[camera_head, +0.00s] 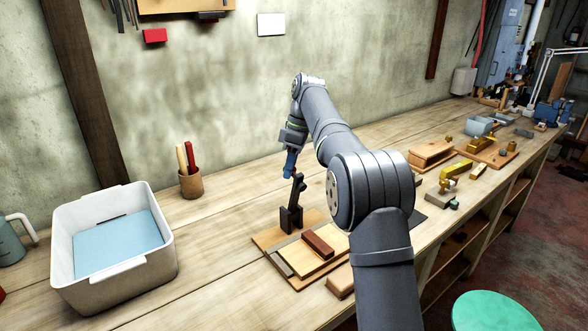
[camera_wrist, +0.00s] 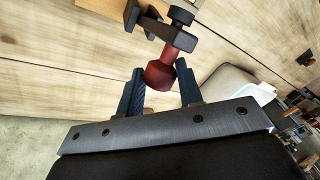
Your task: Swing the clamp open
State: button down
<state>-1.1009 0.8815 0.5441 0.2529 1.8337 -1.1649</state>
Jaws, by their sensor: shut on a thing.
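The black clamp (camera_head: 292,216) stands on the wooden board (camera_head: 264,240) on the bench, and its dark arm (camera_head: 298,188) points up. My gripper (camera_head: 289,172) is at the top of the clamp, pointing down. In the wrist view, the clamp's red handle (camera_wrist: 160,74) lies between the two blue fingers of my gripper (camera_wrist: 160,84), which is shut on it. The black clamp parts (camera_wrist: 150,22) show beyond the handle. The contact is small and partly hidden in the head view.
A reddish-brown block (camera_head: 318,244) lies on the board beside the clamp. A white bin (camera_head: 160,262) with a blue sheet and a wooden cup (camera_head: 191,186) of tools stand to the left. Wooden blocks and fixtures (camera_head: 432,152) lie to the right. Bench between cup and board is clear.

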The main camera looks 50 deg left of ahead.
jog(key=shift+w+a+f+h, duration=0.2)
jog(key=shift+a+h, duration=0.3)
jog(key=shift+a, duration=0.05)
dwell(0.4)
jog(key=c, duration=1.1)
grip_release()
jog(key=shift+a, duration=0.1)
jog(key=shift+s+r, duration=0.1)
